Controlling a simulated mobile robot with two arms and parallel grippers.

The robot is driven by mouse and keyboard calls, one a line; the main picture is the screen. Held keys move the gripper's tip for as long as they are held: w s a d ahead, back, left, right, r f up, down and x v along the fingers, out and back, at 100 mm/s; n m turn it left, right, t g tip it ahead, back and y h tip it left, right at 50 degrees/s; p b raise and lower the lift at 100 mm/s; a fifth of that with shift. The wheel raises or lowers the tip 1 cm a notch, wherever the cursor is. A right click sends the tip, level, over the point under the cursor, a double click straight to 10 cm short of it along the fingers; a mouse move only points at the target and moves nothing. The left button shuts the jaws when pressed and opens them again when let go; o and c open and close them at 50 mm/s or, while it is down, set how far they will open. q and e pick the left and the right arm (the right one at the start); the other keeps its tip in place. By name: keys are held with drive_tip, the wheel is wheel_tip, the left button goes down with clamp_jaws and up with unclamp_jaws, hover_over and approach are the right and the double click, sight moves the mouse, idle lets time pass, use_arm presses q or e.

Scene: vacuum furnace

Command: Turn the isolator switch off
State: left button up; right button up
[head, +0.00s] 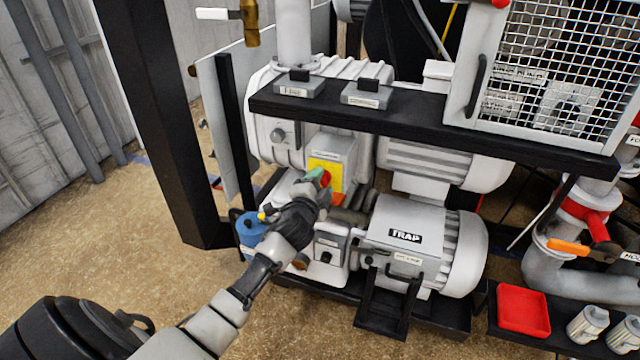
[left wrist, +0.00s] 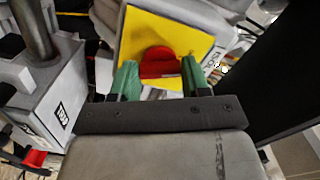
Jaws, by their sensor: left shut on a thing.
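The isolator switch has a yellow plate (head: 322,164) and a red knob (head: 327,177), on a grey box at the front of the pump unit. The left wrist view shows the yellow plate (left wrist: 205,38) and the red knob (left wrist: 158,60) closely. My left gripper (head: 319,180) reaches it from below left. Its green fingertips (left wrist: 158,78) stand on either side of the red knob and are shut on its handle. The gripper hides part of the knob, and I cannot read the switch's position marks. My right gripper is in neither view.
A dark shelf (head: 430,128) with two labelled blocks runs above the switch. A motor labelled TRAP (head: 425,235) is at lower right. A blue container (head: 249,232) stands behind my forearm. A black post (head: 165,130) rises at left. Floor at left is clear.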

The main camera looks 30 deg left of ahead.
use_arm(q)
drive_tip(key=shift+f+n, duration=0.1)
drive_tip(key=shift+n, duration=0.6)
drive_tip(key=o, duration=0.9)
drive_tip(key=shift+s, duration=0.1)
drive_tip(key=v, duration=1)
drive_tip(key=shift+s+d+b, duration=0.15)
drive_tip(key=shift+s+b, duration=0.15)
drive_tip(key=shift+b, duration=0.05)
